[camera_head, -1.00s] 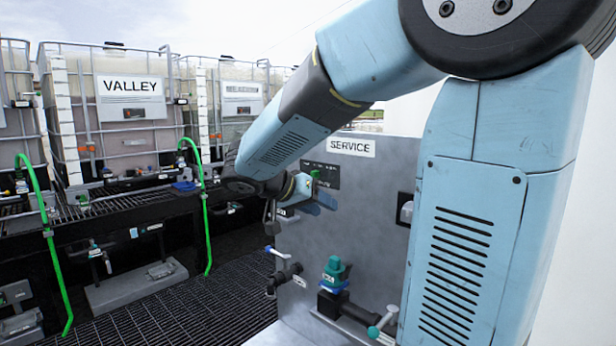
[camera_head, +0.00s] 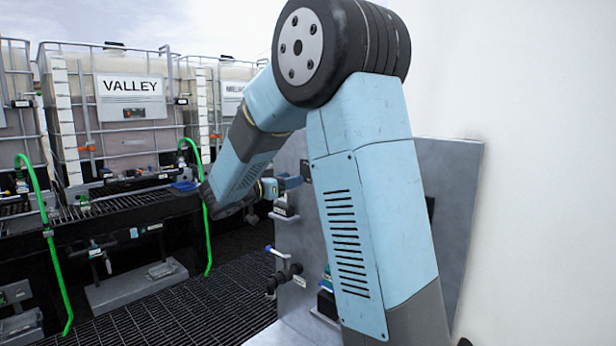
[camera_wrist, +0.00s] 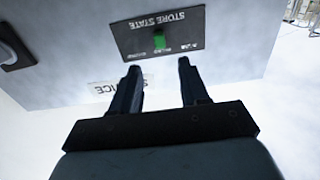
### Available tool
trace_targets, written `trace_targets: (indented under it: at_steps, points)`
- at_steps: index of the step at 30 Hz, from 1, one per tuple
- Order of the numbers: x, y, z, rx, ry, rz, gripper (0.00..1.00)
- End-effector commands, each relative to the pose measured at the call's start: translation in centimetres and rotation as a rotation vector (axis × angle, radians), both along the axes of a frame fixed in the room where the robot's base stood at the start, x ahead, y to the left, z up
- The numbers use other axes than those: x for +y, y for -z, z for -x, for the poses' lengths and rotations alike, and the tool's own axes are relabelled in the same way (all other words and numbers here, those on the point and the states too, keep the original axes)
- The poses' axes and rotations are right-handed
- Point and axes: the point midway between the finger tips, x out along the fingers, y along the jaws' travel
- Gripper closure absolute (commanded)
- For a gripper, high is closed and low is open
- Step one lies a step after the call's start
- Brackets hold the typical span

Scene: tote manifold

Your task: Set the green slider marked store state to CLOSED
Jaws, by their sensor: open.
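The green slider (camera_wrist: 159,41) sits on a dark panel (camera_wrist: 185,25) lettered STORE STATE, upside down in the wrist view. It stands near the middle of a row of small labels, which are too small to read surely. My gripper (camera_wrist: 158,68) is open and empty. Its two fingers point at the panel, one to each side of the slider in the picture and apart from it. In the head view my gripper (camera_head: 291,183) is at the grey service board, and my arm hides the slider.
The grey board (camera_head: 450,180) carries a pipe fitting with a blue handle (camera_head: 276,252). A dark handle-like part (camera_wrist: 14,48) is at the left in the wrist view. Grating floor (camera_head: 180,310) lies between.

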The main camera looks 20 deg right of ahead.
Motion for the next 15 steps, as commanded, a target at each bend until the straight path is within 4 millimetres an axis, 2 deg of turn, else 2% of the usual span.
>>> trace_targets:
  at_steps: [9,15]
  points:
    - [-5.2,0.0,-2.1,0.001,0.002,0.000,0.55]
    - [-7.3,0.0,-2.9,0.002,0.000,0.000,0.55]
